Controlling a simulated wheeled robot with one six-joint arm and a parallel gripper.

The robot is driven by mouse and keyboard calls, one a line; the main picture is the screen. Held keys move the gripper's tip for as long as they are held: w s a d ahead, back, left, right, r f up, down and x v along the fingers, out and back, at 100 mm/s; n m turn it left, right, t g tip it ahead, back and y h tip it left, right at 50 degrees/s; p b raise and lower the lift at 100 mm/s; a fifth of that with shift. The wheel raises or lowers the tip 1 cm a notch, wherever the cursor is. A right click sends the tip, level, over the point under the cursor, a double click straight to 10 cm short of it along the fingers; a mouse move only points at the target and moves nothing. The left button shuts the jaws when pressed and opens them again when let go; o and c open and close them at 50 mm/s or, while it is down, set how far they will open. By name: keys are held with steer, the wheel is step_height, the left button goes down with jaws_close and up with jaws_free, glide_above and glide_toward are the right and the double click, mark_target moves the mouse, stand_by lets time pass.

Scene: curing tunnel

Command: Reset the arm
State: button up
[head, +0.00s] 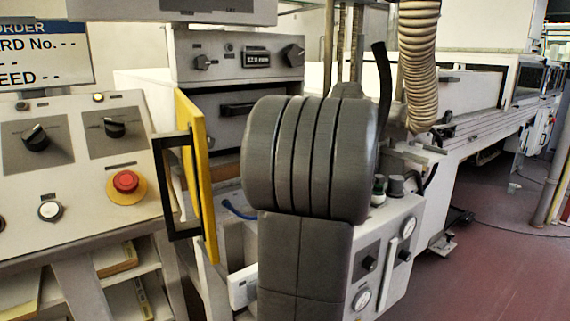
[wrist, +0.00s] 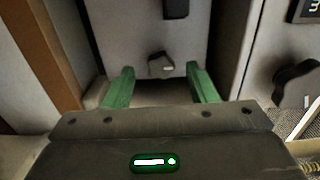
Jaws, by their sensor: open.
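My gripper (wrist: 162,90) shows in the wrist view with its two green fingers spread apart. Nothing is between the fingers. Beyond them is a pale grey panel with a small dark knob (wrist: 161,65), which appears between the fingertips and apart from them. In the head view my dark grey arm fills the middle, and it hides my gripper there.
A yellow door (head: 197,165) with a black handle stands open left of my arm. A control panel (head: 75,160) with a red button (head: 125,182) is at the left. A ribbed hose (head: 419,60) hangs at the right. Red floor (head: 490,260) is clear at right.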

steer(key=p+v, duration=0.1)
steer(key=v, duration=1)
steer(key=w+a+m+p, duration=0.7)
steer(key=w+m+p, duration=0.4)
steer(key=m+p, duration=0.7)
steer(key=p, duration=0.5)
steer(key=shift+a+r, duration=0.25)
steer(key=shift+r, duration=0.05)
steer(key=shift+f, duration=0.1)
stand_by(0.5)
